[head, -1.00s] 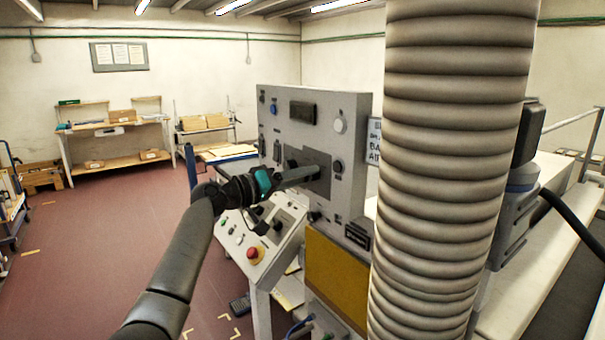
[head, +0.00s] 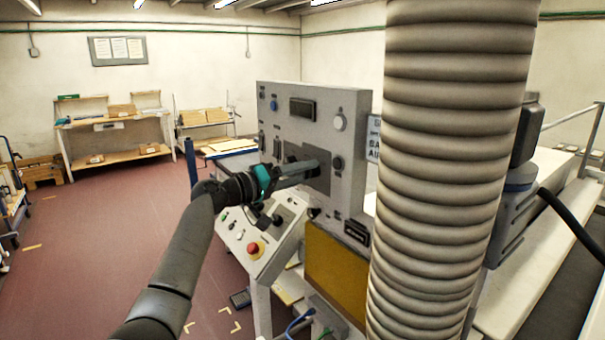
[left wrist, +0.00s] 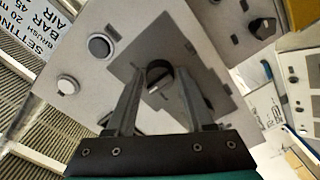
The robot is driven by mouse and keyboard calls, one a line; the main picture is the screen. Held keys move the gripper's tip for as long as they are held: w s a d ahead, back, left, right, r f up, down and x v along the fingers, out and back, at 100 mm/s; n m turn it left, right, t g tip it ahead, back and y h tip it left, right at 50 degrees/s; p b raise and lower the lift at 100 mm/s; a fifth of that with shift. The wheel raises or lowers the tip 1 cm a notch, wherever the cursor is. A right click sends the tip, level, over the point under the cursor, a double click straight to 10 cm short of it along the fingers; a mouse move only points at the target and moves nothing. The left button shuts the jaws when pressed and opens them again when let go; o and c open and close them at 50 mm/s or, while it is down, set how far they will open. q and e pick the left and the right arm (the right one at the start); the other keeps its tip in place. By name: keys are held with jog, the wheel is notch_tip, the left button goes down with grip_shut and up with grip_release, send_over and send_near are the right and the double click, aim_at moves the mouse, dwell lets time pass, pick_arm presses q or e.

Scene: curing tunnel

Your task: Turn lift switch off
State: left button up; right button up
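A grey control panel (head: 348,106) stands upright in the middle of the head view. My left gripper (head: 315,165) reaches its face from the left, at a dark square plate on the panel. In the left wrist view a dark round rotary switch (left wrist: 159,82) with a light slot line sits on this dark plate (left wrist: 128,68). The fingers of my left gripper (left wrist: 160,88) are spread on either side of this switch, with gaps showing; contact is not clear. In the head view the fingers hide the switch. No lift label is readable. My right gripper is not in view.
A sloping console with a red emergency button (head: 253,248) stands below my left wrist. More round knobs (head: 340,122) sit on the panel. A large ribbed grey tube (head: 450,150) hides much of the right side. Red floor (head: 90,230) is clear at left.

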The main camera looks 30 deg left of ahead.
pick_arm(q)
jog(key=shift+o, duration=1.4)
jog(key=b+v, duration=0.4)
jog(key=v, duration=1.1)
jog(key=shift+s, duration=0.15)
